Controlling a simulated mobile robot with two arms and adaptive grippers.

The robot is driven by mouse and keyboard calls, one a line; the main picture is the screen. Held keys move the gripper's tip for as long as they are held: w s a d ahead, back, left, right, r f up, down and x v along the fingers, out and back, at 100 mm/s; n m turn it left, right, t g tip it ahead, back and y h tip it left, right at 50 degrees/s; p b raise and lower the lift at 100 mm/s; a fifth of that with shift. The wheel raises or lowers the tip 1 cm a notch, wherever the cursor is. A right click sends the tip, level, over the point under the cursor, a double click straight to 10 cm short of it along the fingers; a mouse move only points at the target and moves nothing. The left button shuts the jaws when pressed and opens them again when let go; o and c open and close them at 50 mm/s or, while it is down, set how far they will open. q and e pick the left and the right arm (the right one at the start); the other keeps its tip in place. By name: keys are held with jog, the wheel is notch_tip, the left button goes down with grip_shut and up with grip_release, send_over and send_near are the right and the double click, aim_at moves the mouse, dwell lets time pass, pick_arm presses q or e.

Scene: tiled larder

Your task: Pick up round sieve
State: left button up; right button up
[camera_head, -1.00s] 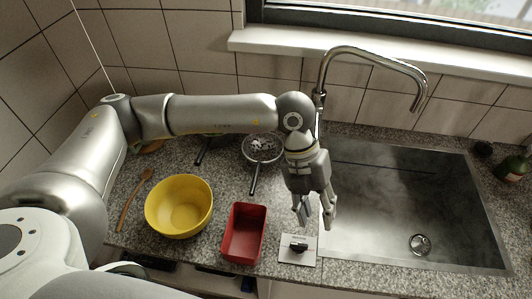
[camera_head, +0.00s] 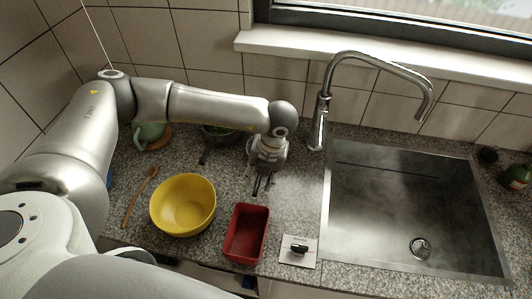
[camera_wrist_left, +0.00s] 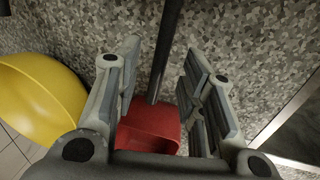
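The round sieve stands at the back of the granite counter, its bowl now hidden behind my left arm in the head view. Its dark handle (camera_wrist_left: 165,52) shows in the left wrist view, running down between the two fingers. My left gripper (camera_head: 264,186) points down over the handle, behind the red container. In the left wrist view the left gripper (camera_wrist_left: 160,95) is open, with a finger on each side of the handle and gaps to both. My right gripper is not in view.
A yellow bowl (camera_head: 183,205) and a red container (camera_head: 246,232) stand at the front. A wooden spoon (camera_head: 140,196) lies left. A dark pan (camera_head: 219,134) is behind. The sink (camera_head: 400,210) and tap (camera_head: 318,125) are on the right.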

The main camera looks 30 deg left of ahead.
pick_arm(q)
jog(key=shift+a+f+p, duration=0.2)
jog(key=shift+f, duration=0.55)
jog(key=shift+a+f+p, duration=0.15)
jog(key=shift+f, duration=0.55)
jog(key=shift+c, duration=0.2)
grip_shut()
